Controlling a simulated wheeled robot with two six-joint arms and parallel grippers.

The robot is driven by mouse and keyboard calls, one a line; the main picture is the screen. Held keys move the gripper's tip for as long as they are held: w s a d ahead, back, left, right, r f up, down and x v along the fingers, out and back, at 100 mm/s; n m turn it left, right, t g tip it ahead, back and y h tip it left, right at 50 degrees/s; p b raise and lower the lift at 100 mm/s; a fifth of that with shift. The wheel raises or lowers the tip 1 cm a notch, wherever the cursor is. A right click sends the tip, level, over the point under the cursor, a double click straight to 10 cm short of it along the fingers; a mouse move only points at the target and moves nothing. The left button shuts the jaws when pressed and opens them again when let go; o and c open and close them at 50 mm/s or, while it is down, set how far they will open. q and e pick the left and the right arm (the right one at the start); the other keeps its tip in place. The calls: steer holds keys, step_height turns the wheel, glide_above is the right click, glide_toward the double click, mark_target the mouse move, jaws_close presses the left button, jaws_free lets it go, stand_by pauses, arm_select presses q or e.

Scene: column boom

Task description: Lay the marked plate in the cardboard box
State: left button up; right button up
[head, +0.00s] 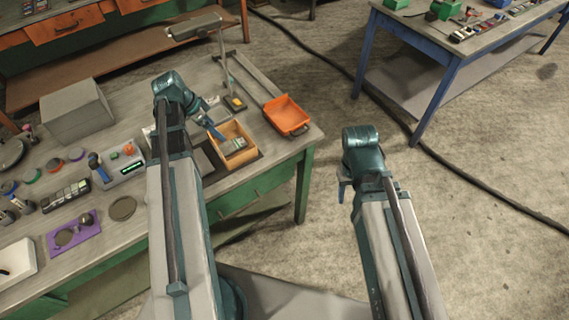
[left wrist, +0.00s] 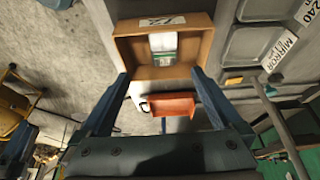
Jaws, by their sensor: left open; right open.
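The cardboard box (head: 249,155) stands open near the bench's right end. It also shows in the left wrist view (left wrist: 203,50), with a dark-printed white label on one wall. Inside lies a grey, plate-like piece (head: 232,145) with a pale part and a green-marked patch (left wrist: 164,58); I take it for the marked plate. Whether it lies fully flat I cannot tell. My left gripper (head: 215,130) is open over the box, its fingers (left wrist: 160,76) apart and nothing between them. My right gripper (head: 343,190) is open and empty over the floor, right of the bench.
An orange tray (head: 286,115) sits close right of the box. A lamp on a post (head: 222,60) stands behind. A grey block (head: 76,112), a purple tray (head: 75,235) and several small parts crowd the bench's left. A blue-legged table (head: 446,95) stands far right.

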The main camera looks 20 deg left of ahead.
arm_select(q)
steer(key=s+d+n+g+y, duration=0.1)
steer(key=s+d, duration=0.3)
steer(key=d, duration=0.7)
steer(key=s+d+f+n+g+y, duration=0.1)
steer(key=s+d, duration=0.3)
steer(key=d, duration=0.7)
steer(key=s+d+n+g+y, duration=0.1)
steer(key=s+d, duration=0.3)
steer(key=d, duration=0.7)
steer(key=shift+s+d+f+n+y, duration=0.15)
steer(key=shift+s+f+n+y, duration=0.05)
steer(key=shift+n+y, duration=0.45)
